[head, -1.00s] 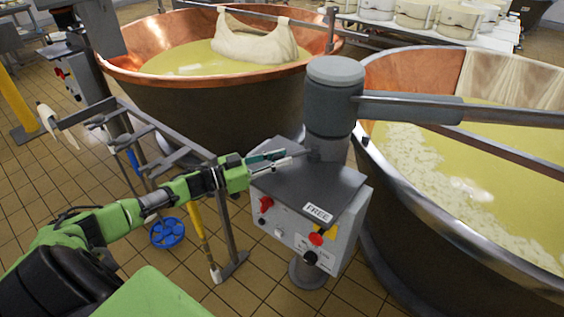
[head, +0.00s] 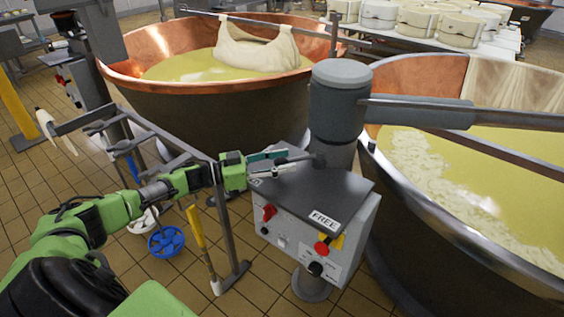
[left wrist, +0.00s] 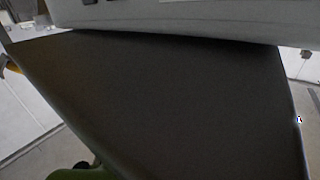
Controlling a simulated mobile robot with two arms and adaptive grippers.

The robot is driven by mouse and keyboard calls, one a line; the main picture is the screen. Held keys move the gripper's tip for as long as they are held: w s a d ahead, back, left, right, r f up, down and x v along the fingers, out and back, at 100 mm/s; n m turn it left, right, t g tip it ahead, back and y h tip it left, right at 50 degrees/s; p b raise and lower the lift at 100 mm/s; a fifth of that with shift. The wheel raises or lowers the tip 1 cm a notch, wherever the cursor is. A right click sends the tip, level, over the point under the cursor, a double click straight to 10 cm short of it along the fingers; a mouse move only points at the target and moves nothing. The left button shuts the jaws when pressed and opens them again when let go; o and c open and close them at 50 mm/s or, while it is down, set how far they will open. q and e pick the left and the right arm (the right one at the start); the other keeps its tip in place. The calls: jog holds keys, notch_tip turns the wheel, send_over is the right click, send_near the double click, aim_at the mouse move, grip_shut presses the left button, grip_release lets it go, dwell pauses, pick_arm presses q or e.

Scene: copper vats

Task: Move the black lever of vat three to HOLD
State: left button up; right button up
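The grey control box (head: 335,237) of the near vat has a dark top plate (head: 310,195) and a white label reading FREE (head: 325,219) at its front edge. A thick grey column (head: 340,105) rises at the plate's back. A small dark piece (head: 318,160) shows at the column's foot; I cannot tell if it is the black lever. My left gripper (head: 283,159) is over the plate's back-left edge, its teal and grey parts pointing toward the column. Whether it touches or holds anything is unclear. A dark surface (left wrist: 160,95) fills most of the left wrist view. My right gripper is out of view.
The right copper vat (head: 420,205) stands close beside the box, the other copper vat (head: 205,100) behind. A grey metal frame (head: 228,225) stands left of the box, with a blue wheel-shaped item (head: 166,241) near the floor.

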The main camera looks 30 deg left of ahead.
pick_arm(q)
jog(key=shift+s, duration=0.15)
jog(key=v, duration=1.1)
jog(key=shift+s+a, duration=0.25)
jog(key=shift+a, duration=0.1)
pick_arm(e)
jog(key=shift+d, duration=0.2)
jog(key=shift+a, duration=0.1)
